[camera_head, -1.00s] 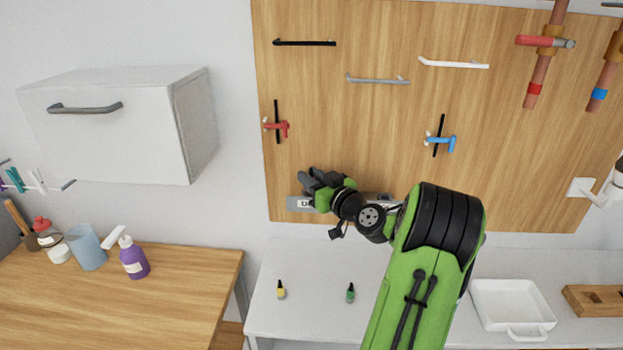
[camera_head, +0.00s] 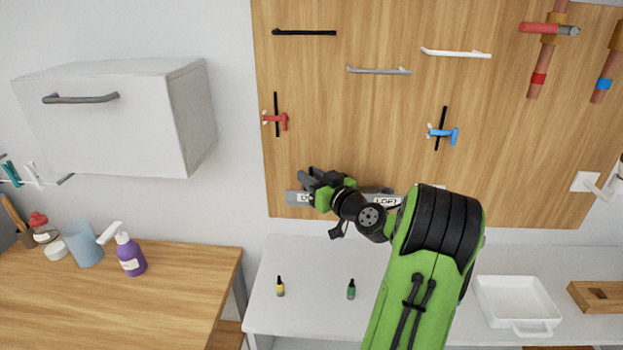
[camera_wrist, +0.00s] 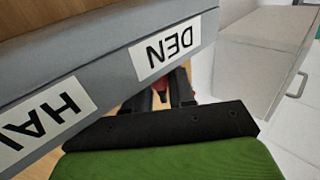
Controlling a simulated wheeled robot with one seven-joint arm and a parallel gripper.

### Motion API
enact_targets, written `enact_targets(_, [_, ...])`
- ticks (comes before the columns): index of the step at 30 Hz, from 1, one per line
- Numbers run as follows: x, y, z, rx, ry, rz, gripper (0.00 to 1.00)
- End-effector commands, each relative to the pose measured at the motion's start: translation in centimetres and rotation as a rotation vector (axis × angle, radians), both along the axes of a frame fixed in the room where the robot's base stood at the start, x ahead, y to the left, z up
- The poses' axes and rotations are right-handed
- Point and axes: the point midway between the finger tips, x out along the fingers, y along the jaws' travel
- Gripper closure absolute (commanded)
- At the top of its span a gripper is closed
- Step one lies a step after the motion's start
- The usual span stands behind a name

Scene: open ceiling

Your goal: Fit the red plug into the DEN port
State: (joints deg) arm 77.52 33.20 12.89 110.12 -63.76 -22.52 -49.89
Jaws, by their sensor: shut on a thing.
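The grey port strip (camera_head: 292,198) is fixed along the lower edge of the wooden board. Its DEN label (camera_wrist: 165,52) shows upside down in the wrist view. My gripper (camera_head: 309,183) is at the left end of the strip, by the DEN label. In the wrist view my gripper (camera_wrist: 170,92) is shut on the red plug (camera_wrist: 160,85), of which only a small red part shows between the dark fingers, just beyond the strip's edge. The DEN port opening is hidden, and I cannot tell whether the plug touches it.
The strip also bears a LOFT label (camera_head: 387,201) and a partly cut-off HAL label (camera_wrist: 45,116). A white wall cabinet (camera_head: 110,120) hangs to the left.

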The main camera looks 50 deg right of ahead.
Motion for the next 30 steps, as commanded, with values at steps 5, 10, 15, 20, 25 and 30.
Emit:
enact_targets(5, [0.0,0.0,-0.3,0.006,0.004,0.000,0.53])
enact_targets(10, [0.0,0.0,-0.3,0.007,0.006,0.000,0.46])
enact_targets(15, [-0.2,0.0,-0.4,0.009,0.007,-0.001,0.46])
enact_targets(20, [-2.9,0.3,-0.7,0.011,0.009,-0.007,0.46])
enact_targets(25, [-7.7,1.2,-0.7,0.008,0.006,-0.009,0.46])
enact_targets(30, [-12.6,2.0,-0.6,0.003,0.001,-0.011,0.46])
